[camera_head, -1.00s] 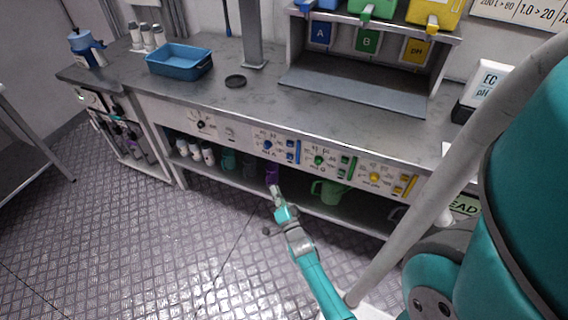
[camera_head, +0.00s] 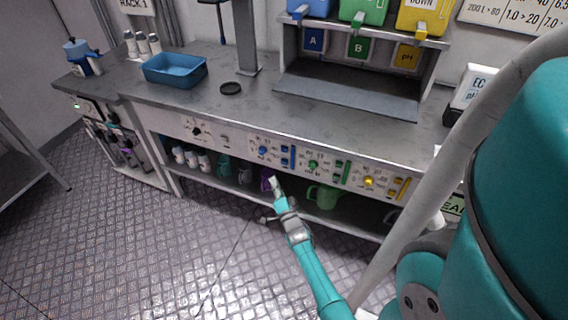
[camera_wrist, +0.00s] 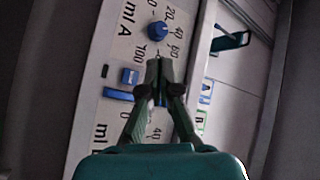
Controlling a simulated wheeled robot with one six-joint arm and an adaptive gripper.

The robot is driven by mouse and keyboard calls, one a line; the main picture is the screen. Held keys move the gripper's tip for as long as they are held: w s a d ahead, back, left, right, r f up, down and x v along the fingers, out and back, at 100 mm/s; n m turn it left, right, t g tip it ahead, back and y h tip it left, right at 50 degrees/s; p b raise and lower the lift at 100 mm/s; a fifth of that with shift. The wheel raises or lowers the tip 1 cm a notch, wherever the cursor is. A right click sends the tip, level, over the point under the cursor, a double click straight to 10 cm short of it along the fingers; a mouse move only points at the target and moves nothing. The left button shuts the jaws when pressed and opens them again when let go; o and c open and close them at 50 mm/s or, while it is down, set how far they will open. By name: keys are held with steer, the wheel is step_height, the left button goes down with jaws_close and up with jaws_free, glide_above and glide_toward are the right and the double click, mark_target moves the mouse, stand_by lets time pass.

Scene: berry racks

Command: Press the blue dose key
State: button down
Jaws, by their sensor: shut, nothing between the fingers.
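The dosing panel (camera_head: 239,143) runs along the bench front. Its section A has a blue knob (camera_head: 263,150), which also shows at the top of the wrist view (camera_wrist: 158,31). In the wrist view a small square blue key (camera_wrist: 129,76) sits below the knob, with a longer blue bar (camera_wrist: 118,94) beside it. In the head view these blue parts (camera_head: 288,156) are too small to tell apart well. My gripper (camera_wrist: 158,80) is shut and empty. In the wrist view its fingertips appear right of the blue key; contact is not shown. In the head view the gripper (camera_head: 273,183) is below section A.
Green (camera_head: 313,165) and yellow (camera_head: 368,182) knobs follow to the right. The shelf below holds white bottles and a green jug (camera_head: 323,197). A blue tray (camera_head: 175,70) and a black disc (camera_head: 230,88) are on the bench. The floor in front is clear.

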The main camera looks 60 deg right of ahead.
steer(key=d, duration=0.6)
steer(key=shift+w+d, duration=0.25)
steer(key=shift+d, duration=0.05)
steer(key=shift+d, duration=0.1)
stand_by(1.2)
steer(key=shift+d, duration=0.3)
steer(key=shift+d, duration=0.5)
stand_by(0.7)
steer(key=shift+a, duration=0.9)
steer(key=shift+s+a, duration=0.15)
steer(key=shift+a, duration=1.1)
steer(key=shift+s+a, duration=0.1)
steer(key=shift+a, duration=1.15)
